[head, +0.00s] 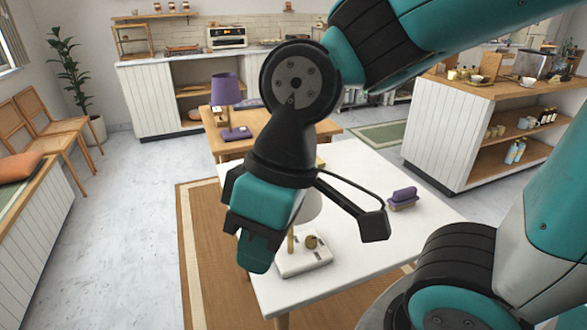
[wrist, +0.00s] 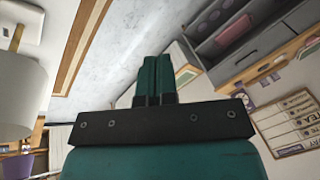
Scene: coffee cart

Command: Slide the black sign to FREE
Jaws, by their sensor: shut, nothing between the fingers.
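I cannot make out the black sign or the word FREE in either view. In the head view my gripper (head: 256,256) hangs in front of the white table, pointing down. In the wrist view its two teal fingers (wrist: 156,76) lie together, shut and empty. Nothing touches the fingertips there. My arm and gripper hide part of the table behind them.
The white table (head: 350,170) carries a pale base with brass parts (head: 305,258) and a purple object (head: 403,198). A purple lamp (head: 226,90) stands on a wooden table. A lettered board (wrist: 295,125) shows at the wrist view's right.

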